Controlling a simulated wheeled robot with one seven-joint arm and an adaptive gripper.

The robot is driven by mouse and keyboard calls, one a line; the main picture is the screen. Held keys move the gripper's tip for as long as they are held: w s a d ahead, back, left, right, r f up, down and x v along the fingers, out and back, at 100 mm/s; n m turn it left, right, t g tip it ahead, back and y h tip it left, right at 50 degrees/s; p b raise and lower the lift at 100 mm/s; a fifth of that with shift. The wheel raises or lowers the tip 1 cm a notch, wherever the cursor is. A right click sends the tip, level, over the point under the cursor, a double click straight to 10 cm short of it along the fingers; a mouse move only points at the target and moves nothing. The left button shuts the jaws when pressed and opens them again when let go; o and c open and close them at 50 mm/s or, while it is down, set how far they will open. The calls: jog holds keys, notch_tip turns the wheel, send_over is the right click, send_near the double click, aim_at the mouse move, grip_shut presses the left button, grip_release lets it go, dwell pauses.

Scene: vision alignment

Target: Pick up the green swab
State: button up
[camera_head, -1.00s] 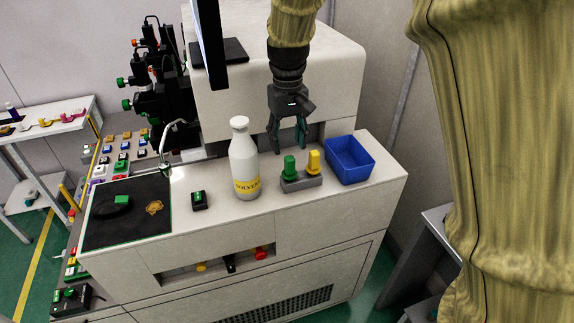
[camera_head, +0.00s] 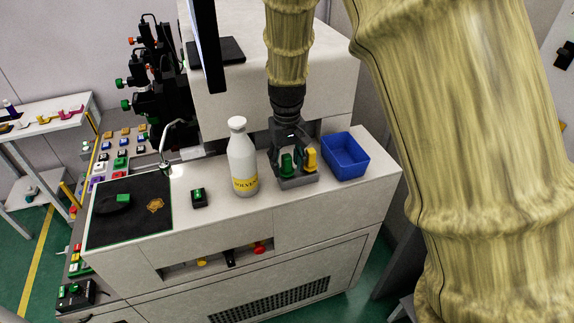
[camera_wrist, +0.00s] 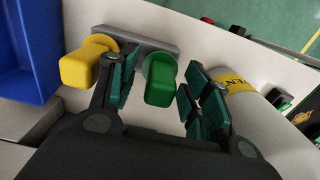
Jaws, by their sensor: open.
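The green swab (camera_head: 287,162) stands upright in a grey holder (camera_head: 298,182) on the white bench. A yellow swab (camera_head: 310,158) stands in the same holder to its right. My gripper (camera_head: 288,166) is open, pointing down over the holder. In the wrist view the green swab (camera_wrist: 160,80) is between the two fingers (camera_wrist: 157,88), with a gap to the right finger and the left finger close to it. The left finger passes between the green swab and the yellow swab (camera_wrist: 88,62). I cannot tell whether that finger touches either swab.
A white solvent bottle (camera_head: 242,160) stands just left of the holder. A blue bin (camera_head: 346,168) is just right of it. A small black box with a green button (camera_head: 199,197) and a black mat (camera_head: 100,235) lie further left. The machine housing (camera_head: 270,85) rises behind.

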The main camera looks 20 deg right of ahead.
jog(key=shift+f, duration=0.1)
jog(key=shift+c, duration=0.4)
jog(key=c, duration=0.9)
jog(key=shift+o, duration=0.2)
jog(key=shift+r+b, duration=1.35)
jog(key=shift+r, duration=3.7)
jog(key=shift+o, duration=0.4)
